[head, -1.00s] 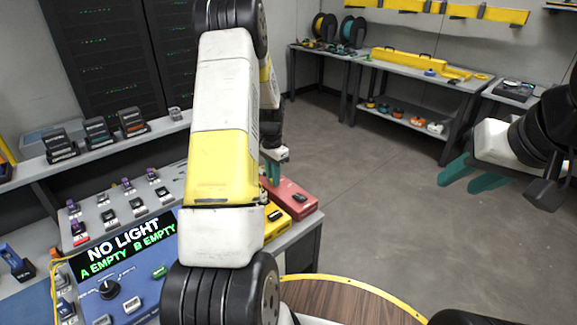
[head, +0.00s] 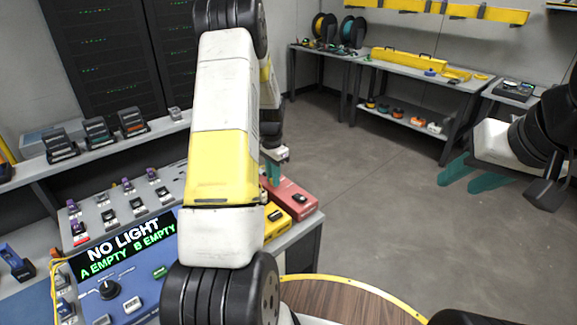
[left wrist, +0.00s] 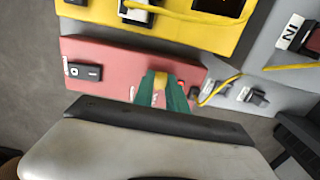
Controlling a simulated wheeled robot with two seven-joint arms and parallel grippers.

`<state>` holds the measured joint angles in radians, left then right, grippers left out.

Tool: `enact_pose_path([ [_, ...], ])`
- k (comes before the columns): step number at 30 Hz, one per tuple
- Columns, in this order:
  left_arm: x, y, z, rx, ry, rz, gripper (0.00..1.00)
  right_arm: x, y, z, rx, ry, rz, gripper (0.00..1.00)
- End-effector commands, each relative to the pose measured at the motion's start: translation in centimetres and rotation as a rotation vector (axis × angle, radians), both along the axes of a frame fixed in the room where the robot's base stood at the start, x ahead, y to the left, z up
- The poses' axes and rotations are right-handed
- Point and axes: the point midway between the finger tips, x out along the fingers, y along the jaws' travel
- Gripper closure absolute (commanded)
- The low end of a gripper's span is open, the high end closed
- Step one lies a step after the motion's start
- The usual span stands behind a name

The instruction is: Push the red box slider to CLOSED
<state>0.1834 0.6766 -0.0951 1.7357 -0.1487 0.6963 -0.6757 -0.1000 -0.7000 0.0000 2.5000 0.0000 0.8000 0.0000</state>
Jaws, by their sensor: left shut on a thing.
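The red box (head: 305,209) stands at the right end of the bench, and it also shows in the left wrist view (left wrist: 105,60). My left gripper (head: 270,172) is over the box's far left part. In the left wrist view its green fingers (left wrist: 160,85) are closed around a small yellow piece (left wrist: 161,78) at the box, which may be the slider knob. The fingers hide part of it and of a white label. A black fitting (left wrist: 84,71) sits at the other end of the box. My right gripper (head: 472,176) is open and empty over the floor.
A yellow box (head: 276,222) stands beside the red box. A yellow cable (left wrist: 215,92) runs near the fingers. The display panel (head: 125,245) reads NO LIGHT, A EMPTY, B EMPTY. A round wooden table (head: 345,300) is in front. The floor to the right is clear.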

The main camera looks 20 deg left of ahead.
Motion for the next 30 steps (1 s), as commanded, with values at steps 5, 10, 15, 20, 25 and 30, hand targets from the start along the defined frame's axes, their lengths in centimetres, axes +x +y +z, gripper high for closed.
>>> enact_pose_path([
  [5, -0.5, -0.9, 0.1, 0.000, 0.000, -0.003, 1.00, 0.0, 0.0, 0.0, 0.000, 0.000, 0.000, 0.61],
  [10, -1.9, -3.2, 0.1, 0.000, 0.000, -0.002, 1.00, 0.0, 0.0, 0.0, 0.000, 0.000, 0.000, 0.61],
  [15, -2.3, -3.9, 0.0, -0.001, 0.001, 0.000, 1.00, 0.0, 0.0, 0.0, 0.000, 0.000, 0.000, 0.61],
  [20, -2.3, -4.0, 0.0, -0.002, 0.002, 0.000, 1.00, 0.0, 0.0, 0.0, 0.000, 0.000, 0.000, 0.61],
  [25, -2.3, -4.0, 0.0, -0.002, 0.002, -0.001, 0.73, 0.0, 0.0, 0.0, 0.000, 0.000, 0.000, 0.61],
  [30, -2.3, -3.9, 0.0, -0.001, 0.002, 0.000, 0.73, 0.0, 0.0, 0.0, 0.000, 0.000, 0.000, 0.61],
])
